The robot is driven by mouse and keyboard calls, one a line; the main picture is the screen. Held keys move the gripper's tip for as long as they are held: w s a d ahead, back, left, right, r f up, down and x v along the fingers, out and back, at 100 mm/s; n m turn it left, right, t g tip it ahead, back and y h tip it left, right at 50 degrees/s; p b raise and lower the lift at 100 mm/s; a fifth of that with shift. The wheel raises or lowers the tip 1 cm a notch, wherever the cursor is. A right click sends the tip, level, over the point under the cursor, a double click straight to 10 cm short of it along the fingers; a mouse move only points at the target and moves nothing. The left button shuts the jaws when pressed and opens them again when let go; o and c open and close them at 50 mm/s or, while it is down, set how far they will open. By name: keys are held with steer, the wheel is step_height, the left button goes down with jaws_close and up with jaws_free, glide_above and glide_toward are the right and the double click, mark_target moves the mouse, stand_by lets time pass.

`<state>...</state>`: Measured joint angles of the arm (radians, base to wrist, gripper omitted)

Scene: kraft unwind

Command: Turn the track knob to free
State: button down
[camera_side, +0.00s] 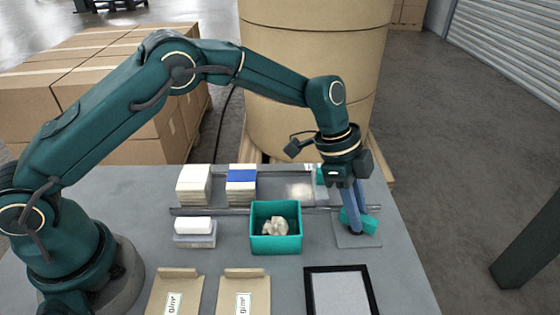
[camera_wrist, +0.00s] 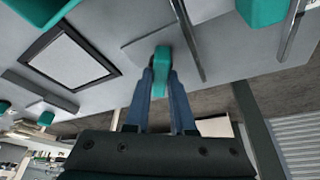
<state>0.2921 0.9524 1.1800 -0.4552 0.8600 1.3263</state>
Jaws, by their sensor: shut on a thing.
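A teal knob (camera_side: 369,224) stands on a grey square plate (camera_side: 357,241) at the right end of the table, near the end of the metal rails. In the wrist view the knob (camera_wrist: 161,56) is a long teal bar between the blue fingers. My gripper (camera_side: 355,226) points down at the plate and is shut on the knob; the wrist view shows my fingertips (camera_wrist: 160,76) on both its sides. The fingers partly hide the knob in the side view. I cannot read any marking for free on the plate.
Metal rails (camera_side: 228,211) run along the table, with white stacks (camera_side: 194,186) behind them. A teal bin (camera_side: 276,245) holds crumpled pale material. A black-framed panel (camera_side: 340,294) and kraft packets (camera_side: 246,292) lie in front. A large kraft roll (camera_side: 310,60) stands behind.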

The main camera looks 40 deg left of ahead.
steer(key=shift+w+m+g, duration=0.1)
steer(key=shift+m+g, duration=0.7)
steer(key=shift+m, duration=1.5)
steer(key=c, duration=0.8)
jaws_free()
steer(key=shift+o, duration=0.2)
steer(key=shift+v, duration=2.55)
